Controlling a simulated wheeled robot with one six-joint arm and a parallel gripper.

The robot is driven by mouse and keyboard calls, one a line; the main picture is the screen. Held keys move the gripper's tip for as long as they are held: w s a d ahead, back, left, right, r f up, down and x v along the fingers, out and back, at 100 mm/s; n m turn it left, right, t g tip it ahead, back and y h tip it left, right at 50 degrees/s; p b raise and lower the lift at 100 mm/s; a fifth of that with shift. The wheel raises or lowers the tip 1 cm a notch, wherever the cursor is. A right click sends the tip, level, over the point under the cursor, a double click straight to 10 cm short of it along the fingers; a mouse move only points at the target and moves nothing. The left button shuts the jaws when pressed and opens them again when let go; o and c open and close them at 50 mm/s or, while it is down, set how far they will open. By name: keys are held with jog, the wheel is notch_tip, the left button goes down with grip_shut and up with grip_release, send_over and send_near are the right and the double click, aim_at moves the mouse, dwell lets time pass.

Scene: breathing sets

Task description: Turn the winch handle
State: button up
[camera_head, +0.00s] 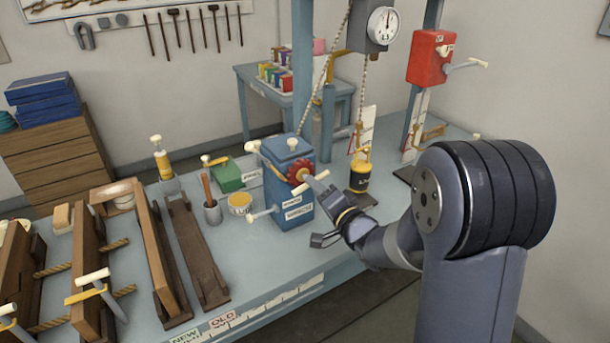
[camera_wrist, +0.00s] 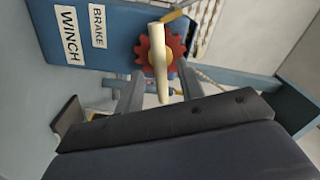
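The blue winch box (camera_head: 285,205) stands on the bench, with a red toothed wheel (camera_head: 299,171) on its side. A cream handle grip (camera_head: 312,184) sticks out in front of the wheel. In the wrist view the cream handle (camera_wrist: 160,62) stands before the red wheel (camera_wrist: 175,52), beside the BRAKE and WINCH labels. My gripper (camera_wrist: 161,82) is open, with one finger on each side of the handle's lower part. Gaps show between the handle and both fingers. In the head view my gripper is beside the box at the right, partly hidden by my wrist.
A second cream-tipped lever (camera_head: 262,214) projects from the box's left front. Wooden troughs (camera_head: 196,252) fill the bench's left. The front bench strip right of them is clear.

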aim_at(305, 176)
jog(key=p+x, duration=0.1)
jog(key=x, duration=0.4)
jog(key=shift+w+a, duration=0.25)
jog(key=shift+w, duration=0.05)
jog(key=shift+c, duration=0.3)
grip_shut()
